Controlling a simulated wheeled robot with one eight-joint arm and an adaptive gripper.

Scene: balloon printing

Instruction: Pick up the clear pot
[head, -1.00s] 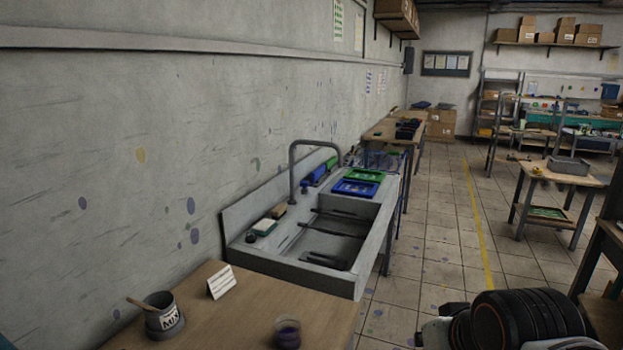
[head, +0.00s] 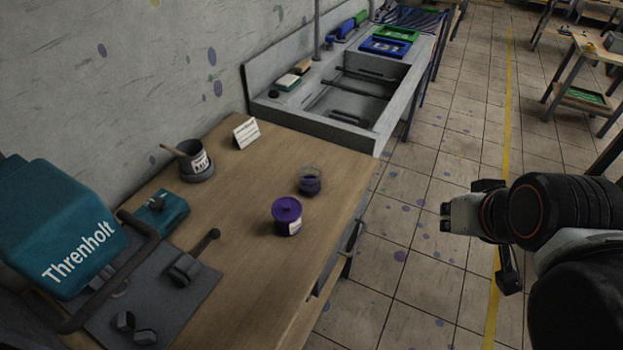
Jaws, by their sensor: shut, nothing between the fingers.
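The clear pot (head: 310,182) stands upright on the wooden table (head: 245,180) near its right edge. It is see-through, with dark purple contents in its lower part. A purple lidded pot (head: 287,216) with a pale label stands just in front of it and to its left, a small gap apart. My gripper (head: 446,217) is at the right, over the floor beyond the table edge, well to the right of the clear pot. It points left and its small dark tips look shut and empty.
A grey mixing pot (head: 195,161) with a stick, a white card (head: 246,133) and a teal Threnholt machine (head: 65,230) with a handle stand on the table. A grey sink (head: 345,95) adjoins the far end. Tiled floor (head: 390,255) between table and arm is clear.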

